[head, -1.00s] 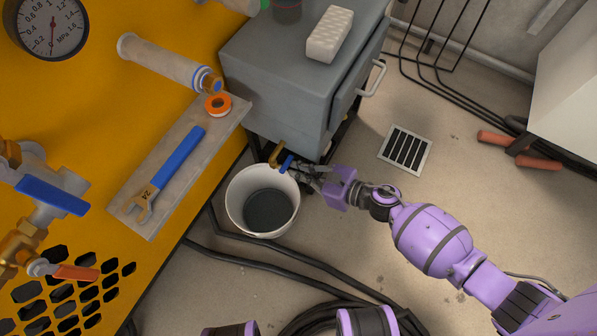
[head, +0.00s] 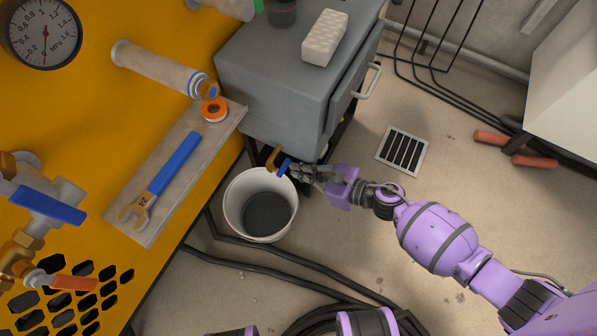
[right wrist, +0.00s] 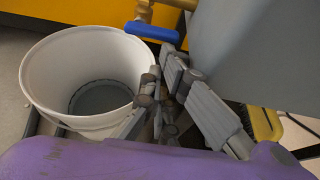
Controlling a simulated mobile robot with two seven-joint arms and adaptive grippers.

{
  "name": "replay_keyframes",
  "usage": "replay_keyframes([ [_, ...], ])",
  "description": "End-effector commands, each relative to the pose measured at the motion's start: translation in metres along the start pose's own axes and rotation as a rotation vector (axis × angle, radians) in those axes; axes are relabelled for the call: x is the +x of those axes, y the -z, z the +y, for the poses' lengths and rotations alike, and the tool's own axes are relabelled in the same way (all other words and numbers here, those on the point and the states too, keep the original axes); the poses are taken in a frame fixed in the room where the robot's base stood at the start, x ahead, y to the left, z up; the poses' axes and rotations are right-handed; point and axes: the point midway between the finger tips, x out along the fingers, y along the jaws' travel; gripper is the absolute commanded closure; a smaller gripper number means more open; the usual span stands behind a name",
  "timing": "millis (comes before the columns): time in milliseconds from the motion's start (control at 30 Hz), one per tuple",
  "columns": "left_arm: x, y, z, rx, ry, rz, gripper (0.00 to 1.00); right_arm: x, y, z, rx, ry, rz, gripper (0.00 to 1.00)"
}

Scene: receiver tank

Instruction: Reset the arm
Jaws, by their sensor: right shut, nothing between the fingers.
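My right arm (head: 437,238) reaches in from the lower right of the head view. Its gripper (head: 296,170) is shut and empty beside the blue-handled brass drain valve (head: 284,166), under the grey cabinet's front corner. In the right wrist view the gripper (right wrist: 165,110) is close to the valve's blue lever (right wrist: 152,32); I cannot tell whether they touch. The white bucket (head: 230,208) stands on the floor below the valve, left of the gripper, with dark contents. My left gripper is out of view.
The grey cabinet (head: 275,85) carries a white block (head: 325,38). A blue wrench (head: 172,165) and an orange tape roll (head: 214,109) lie on a shelf (head: 150,190) by the yellow panel. Black hoses (head: 270,258) cross the floor. Open floor surrounds the drain grate (head: 402,150).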

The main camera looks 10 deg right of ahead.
Motion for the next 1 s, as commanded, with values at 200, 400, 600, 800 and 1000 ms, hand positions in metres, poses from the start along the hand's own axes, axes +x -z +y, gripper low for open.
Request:
replay_keyframes([
  [200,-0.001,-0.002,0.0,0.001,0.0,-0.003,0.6,-0.033,-0.008,-0.005,-0.002,0.006,-0.013,1.0],
  [400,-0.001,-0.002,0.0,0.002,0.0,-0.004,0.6,-0.06,-0.002,-0.002,0.001,0.002,-0.004,1.0],
  [600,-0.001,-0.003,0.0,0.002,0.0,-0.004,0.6,-0.072,0.001,-0.001,0.001,0.0,0.0,1.0],
  [800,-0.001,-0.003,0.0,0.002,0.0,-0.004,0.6,-0.072,0.001,0.0,0.001,-0.001,0.001,1.0],
  [1000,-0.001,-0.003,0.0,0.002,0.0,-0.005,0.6,-0.083,0.007,0.007,0.223,0.117,-0.01,1.0],
])
